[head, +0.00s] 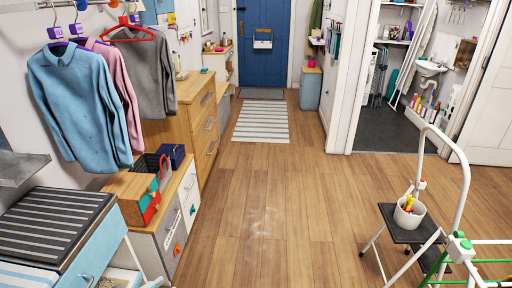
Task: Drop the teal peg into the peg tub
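A small white tub (409,213) stands upright on the dark top step of a folding step stool at the right. Yellow, orange and red pieces, too small to make out, stick up from it; it looks like the peg tub. I cannot pick out a teal peg with certainty. Neither of my grippers is in view.
The step stool (398,230) has a tall white hoop handle. A white and green rack (465,252) stands beside it at the bottom right. Drawers (187,208) and hanging shirts (75,105) line the left. The wooden floor (265,210) between is clear.

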